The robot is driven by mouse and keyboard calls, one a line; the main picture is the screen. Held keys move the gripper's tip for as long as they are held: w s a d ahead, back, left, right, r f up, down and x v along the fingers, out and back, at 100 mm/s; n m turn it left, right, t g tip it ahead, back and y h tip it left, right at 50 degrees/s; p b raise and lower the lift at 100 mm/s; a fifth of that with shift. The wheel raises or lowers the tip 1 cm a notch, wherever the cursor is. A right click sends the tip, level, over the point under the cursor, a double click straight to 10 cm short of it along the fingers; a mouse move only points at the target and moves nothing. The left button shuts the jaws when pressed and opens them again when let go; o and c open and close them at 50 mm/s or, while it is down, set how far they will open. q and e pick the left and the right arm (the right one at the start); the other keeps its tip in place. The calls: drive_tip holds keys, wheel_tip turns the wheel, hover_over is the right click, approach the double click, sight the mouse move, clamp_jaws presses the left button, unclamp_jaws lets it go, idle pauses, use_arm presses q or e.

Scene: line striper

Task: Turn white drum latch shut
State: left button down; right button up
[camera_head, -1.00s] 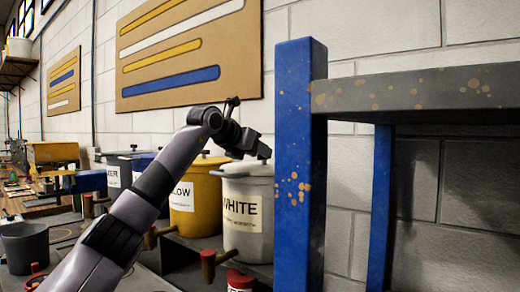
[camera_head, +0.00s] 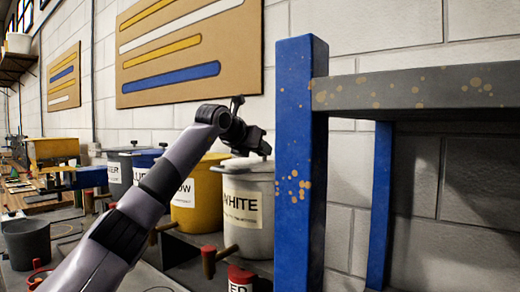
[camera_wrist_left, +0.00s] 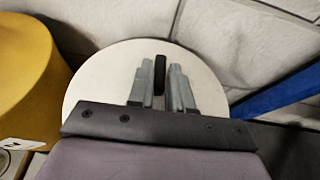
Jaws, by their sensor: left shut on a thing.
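The white drum (camera_head: 243,212), labelled WHITE, stands beside the blue upright at mid-picture. Its pale round lid (camera_wrist_left: 95,82) fills the middle of the left wrist view. The dark latch (camera_wrist_left: 159,75) stands up from the lid between the two grey fingers of my left gripper (camera_wrist_left: 162,70). The gripper is shut on the latch. In the head view my left gripper (camera_head: 256,144) is over the lid and hides most of the latch. The latch's lower part is not clear. My right gripper is not in view.
A yellow drum (camera_head: 195,205) stands close to the left, with blue and grey drums beyond it. The block wall is behind.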

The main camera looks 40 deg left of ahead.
use_arm(q)
drive_tip(key=n+y, duration=0.1)
drive_tip(key=n+g+y, duration=0.1)
drive_tip(key=y, duration=0.1)
drive_tip(key=shift+w+d+n, duration=0.15)
drive_tip(key=shift+d+n, duration=0.2)
drive_tip(key=shift+n, duration=0.05)
drive_tip(key=n+y, duration=0.1)
drive_tip(key=n+g+y, duration=0.1)
drive_tip(key=n+g+y+p, duration=0.1)
drive_tip(key=shift+w+d+n+y, duration=0.2)
drive_tip(key=shift+d+n+y, duration=0.1)
drive_tip(key=shift+y, duration=0.1)
drive_tip(key=n+g+y, duration=0.2)
drive_tip(key=n+g, duration=0.1)
drive_tip(key=shift+w+d+n, duration=0.15)
drive_tip(key=shift+w+n, duration=0.05)
drive_tip(key=shift+n, duration=0.1)
drive_tip(key=shift+w+f+n+g+y, duration=0.1)
drive_tip(key=shift+n+g+y, duration=0.4)
drive_tip(key=shift+g, duration=0.3)
drive_tip(key=shift+w+d+f+n+g, duration=0.1)
drive_tip(key=shift+w+d+n+g, duration=0.1)
drive_tip(key=shift+n+g, duration=0.35)
drive_tip(key=shift+a+n+g+y, duration=0.1)
drive_tip(key=shift+n+g+y, duration=0.2)
drive_tip(key=shift+g, duration=0.15)
